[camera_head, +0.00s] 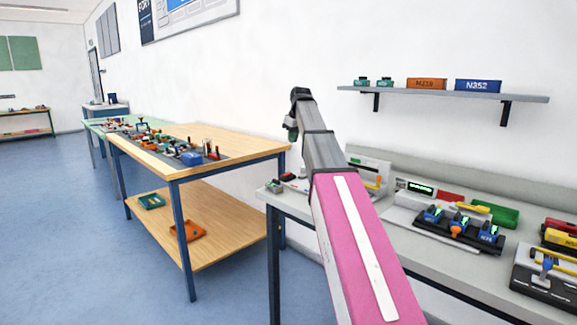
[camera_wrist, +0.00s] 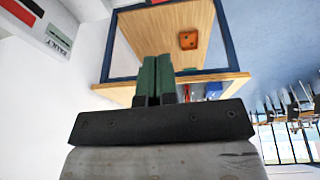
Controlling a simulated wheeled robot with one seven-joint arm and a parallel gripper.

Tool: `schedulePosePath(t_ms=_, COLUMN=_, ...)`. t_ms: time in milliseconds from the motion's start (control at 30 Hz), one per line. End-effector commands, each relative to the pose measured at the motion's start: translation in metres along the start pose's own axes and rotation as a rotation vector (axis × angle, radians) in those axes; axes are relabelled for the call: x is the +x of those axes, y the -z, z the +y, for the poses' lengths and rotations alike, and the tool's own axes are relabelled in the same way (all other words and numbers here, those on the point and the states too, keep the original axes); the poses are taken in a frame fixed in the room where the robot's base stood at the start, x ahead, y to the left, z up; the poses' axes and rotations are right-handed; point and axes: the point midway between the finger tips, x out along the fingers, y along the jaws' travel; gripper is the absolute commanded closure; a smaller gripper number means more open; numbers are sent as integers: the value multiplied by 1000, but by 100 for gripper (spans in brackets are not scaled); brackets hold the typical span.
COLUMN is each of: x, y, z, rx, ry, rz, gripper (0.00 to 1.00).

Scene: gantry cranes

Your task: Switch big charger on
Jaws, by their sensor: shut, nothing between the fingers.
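A black unit (camera_head: 470,240) holding blue blocks with green marks and an orange part between them sits on the grey bench at right. A smaller black unit (camera_head: 540,285) with one blue-topped piece stands at the bench's right front. I cannot tell for sure which is the big charger, and no switch can be made out. My gripper is shut and empty; its green fingers (camera_wrist: 158,78) are together in the wrist view. In the head view my arm rises in front of the bench, its end (camera_head: 291,132) near the wooden table's right end, away from both units.
The grey bench (camera_head: 305,204) also bears a green tray (camera_head: 495,213) and red and yellow items. A wall shelf (camera_head: 440,93) holds labelled boxes above. The wooden table (camera_head: 230,140) is crowded with tools; an orange tray (camera_head: 188,231) lies on its lower shelf. The blue floor at left is clear.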

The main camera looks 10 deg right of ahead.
Motion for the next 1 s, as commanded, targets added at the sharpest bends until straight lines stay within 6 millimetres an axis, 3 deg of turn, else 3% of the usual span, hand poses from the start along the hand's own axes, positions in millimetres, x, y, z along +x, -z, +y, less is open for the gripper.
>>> schedulePosePath(t_ms=367, x=7, y=0, z=0, rx=0, ry=0, rz=0, gripper=100)
schedulePosePath(t_ms=1000, x=114, y=-4, z=1, rx=1, ry=1, rz=-2, gripper=100)
